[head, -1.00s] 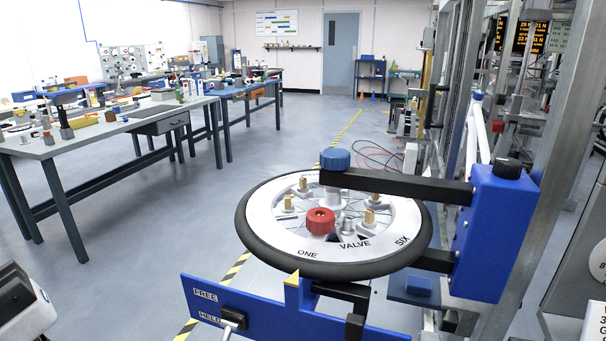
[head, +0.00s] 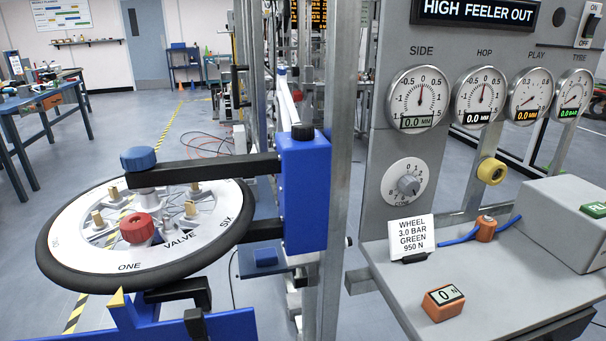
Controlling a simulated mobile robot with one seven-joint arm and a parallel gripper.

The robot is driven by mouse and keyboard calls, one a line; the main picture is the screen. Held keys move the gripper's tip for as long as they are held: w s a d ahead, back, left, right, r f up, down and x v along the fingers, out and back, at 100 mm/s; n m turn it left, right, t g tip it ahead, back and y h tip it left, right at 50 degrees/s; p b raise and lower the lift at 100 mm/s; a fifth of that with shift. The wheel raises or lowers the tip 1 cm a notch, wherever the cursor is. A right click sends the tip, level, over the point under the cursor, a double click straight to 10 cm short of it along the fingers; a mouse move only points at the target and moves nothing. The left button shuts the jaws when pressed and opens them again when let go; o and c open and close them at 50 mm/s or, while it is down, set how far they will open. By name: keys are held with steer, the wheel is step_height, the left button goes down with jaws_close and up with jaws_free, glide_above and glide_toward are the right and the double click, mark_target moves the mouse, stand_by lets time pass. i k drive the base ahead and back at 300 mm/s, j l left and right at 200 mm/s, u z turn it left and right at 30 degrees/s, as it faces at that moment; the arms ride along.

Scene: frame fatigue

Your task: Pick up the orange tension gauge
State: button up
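The orange tension gauge (head: 443,303) is a small orange block with a display reading "0 N". It lies on the grey bench top (head: 385,262) at the lower right of the head view, near the front edge. Nothing is touching it that I can see. My gripper is not in view.
A white card (head: 411,237) stands behind the gauge, and an orange piece with blue ends (head: 485,229) lies farther back. A grey box with a green button (head: 547,220) is at right. A metal post (head: 339,180) and wheel stand (head: 303,190) rise left of the bench.

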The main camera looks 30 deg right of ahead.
mark_target(442, 303)
steer(key=j+z, duration=0.1)
steer(key=z, duration=1)
steer(key=l+z, duration=0.1)
steer(key=z, duration=0.2)
steer(key=k+j+z, duration=0.2)
steer(key=k+j, duration=0.15)
steer(key=k, duration=0.3)
steer(key=i, duration=0.5)
